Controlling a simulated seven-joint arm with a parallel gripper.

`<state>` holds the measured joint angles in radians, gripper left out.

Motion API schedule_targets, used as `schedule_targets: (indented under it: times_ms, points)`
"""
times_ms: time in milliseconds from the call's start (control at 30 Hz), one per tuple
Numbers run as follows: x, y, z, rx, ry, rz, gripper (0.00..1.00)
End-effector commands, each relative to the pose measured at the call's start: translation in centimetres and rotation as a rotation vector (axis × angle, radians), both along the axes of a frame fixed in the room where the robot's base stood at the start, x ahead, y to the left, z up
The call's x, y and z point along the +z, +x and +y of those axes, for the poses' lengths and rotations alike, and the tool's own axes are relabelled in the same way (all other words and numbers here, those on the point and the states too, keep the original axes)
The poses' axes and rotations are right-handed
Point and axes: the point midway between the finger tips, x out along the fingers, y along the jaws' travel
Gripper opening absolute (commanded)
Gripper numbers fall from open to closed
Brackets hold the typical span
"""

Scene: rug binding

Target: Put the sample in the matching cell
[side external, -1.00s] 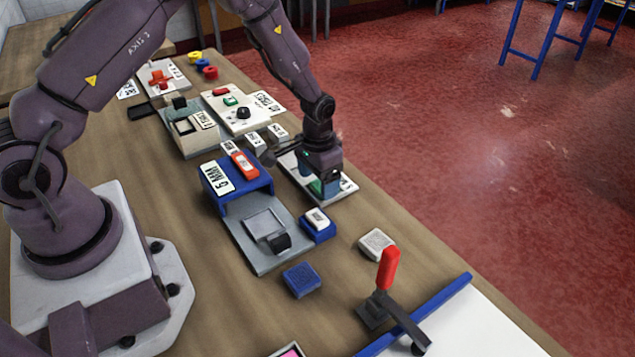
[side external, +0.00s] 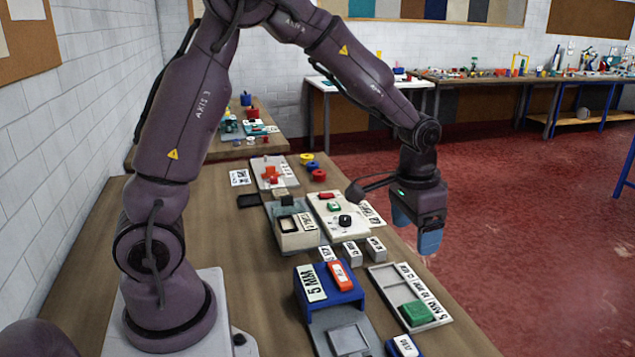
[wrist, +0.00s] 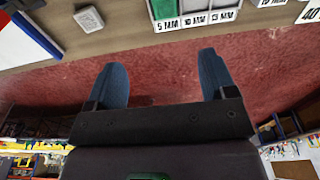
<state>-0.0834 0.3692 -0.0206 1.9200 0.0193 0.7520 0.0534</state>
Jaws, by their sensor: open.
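The green sample (side external: 417,313) lies in the near end cell of the white tray (side external: 388,271). In the wrist view the green sample (wrist: 163,9) sits at the cell labelled 5 MM, beside the cells labelled 10 MM and, less clearly, 15 MM. The other two cells look empty. My gripper (side external: 428,245) is raised above and beyond the tray, apart from the sample. In the wrist view its two blue fingers (wrist: 162,65) are spread wide with nothing between them.
A blue stand (side external: 352,301) with a 5 MM label and a red piece (side external: 341,275) is left of the tray. Several grey labelled blocks (side external: 352,254) stand behind it. A white panel with buttons (side external: 326,223) lies farther back. Red floor is open to the right.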

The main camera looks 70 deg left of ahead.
Motion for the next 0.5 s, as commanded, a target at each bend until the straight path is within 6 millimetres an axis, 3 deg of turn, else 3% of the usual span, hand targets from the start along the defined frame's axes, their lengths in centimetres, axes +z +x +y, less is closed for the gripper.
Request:
schedule_targets:
  times_ms: [33, 200, 333, 500]
  points:
    - [2.6, -1.2, -0.3, -0.001, 0.003, -0.04, 0.78]
    - [8.6, -6.2, -1.2, -0.001, 0.007, -0.143, 0.78]
    - [11.6, -10.6, -1.8, 0.001, 0.004, -0.223, 0.78]
    - [13.5, -15.8, -2.4, 0.0, -0.003, -0.317, 0.78]
